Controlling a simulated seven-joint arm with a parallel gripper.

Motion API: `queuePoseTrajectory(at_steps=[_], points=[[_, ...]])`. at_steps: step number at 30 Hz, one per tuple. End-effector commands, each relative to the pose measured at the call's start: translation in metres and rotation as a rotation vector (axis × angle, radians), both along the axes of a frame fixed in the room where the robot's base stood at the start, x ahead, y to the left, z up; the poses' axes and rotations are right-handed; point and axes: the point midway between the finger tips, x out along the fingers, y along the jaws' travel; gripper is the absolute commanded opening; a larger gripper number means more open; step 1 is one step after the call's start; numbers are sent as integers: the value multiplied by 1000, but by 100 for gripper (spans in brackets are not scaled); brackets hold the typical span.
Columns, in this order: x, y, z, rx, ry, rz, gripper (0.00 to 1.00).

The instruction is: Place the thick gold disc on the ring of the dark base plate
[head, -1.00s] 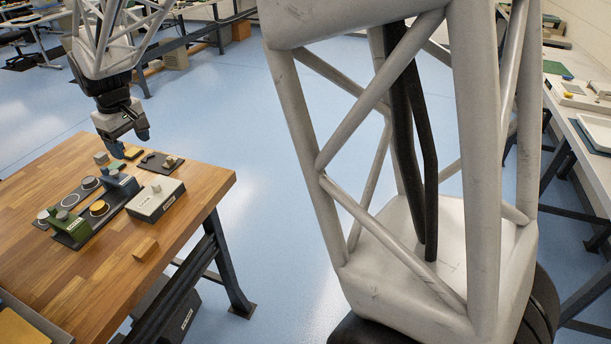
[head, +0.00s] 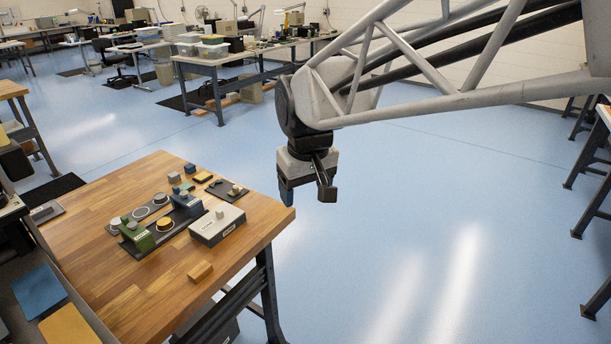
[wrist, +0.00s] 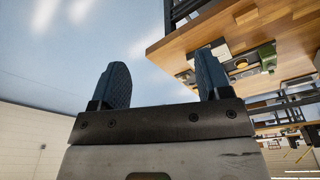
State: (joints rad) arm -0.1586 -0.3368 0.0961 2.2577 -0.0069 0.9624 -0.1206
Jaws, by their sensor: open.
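The gold disc (head: 164,223) lies among the fixtures on the wooden table, beside the green press block (head: 137,237). A dark base plate (head: 131,247) runs under the green block and the dark blue block (head: 186,205). Pale rings (head: 160,198) show on the dark surface behind them. My gripper (head: 307,195) hangs open and empty beyond the table's right edge, over the floor. In the wrist view its two fingers (wrist: 163,70) are spread with nothing between them.
On the table (head: 120,290), a grey-white box (head: 217,226) stands right of the blue block. A small dark plate (head: 226,184) with a knob lies behind it. A wooden block (head: 200,271) lies near the front edge. Small blocks, one yellow (head: 203,177), stand at the back.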

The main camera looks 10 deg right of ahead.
Motion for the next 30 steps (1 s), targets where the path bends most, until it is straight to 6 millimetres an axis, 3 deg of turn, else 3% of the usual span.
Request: queuePoseTrajectory(at_steps=[9, 18, 24, 30], points=[[-80, -44, -13, 14, -33, -142, 71], [-144, -70, -33, 25, -61, -258, 71], [-164, -76, -42, 29, -68, -296, 71], [-167, -77, -44, 29, -69, -301, 71]])
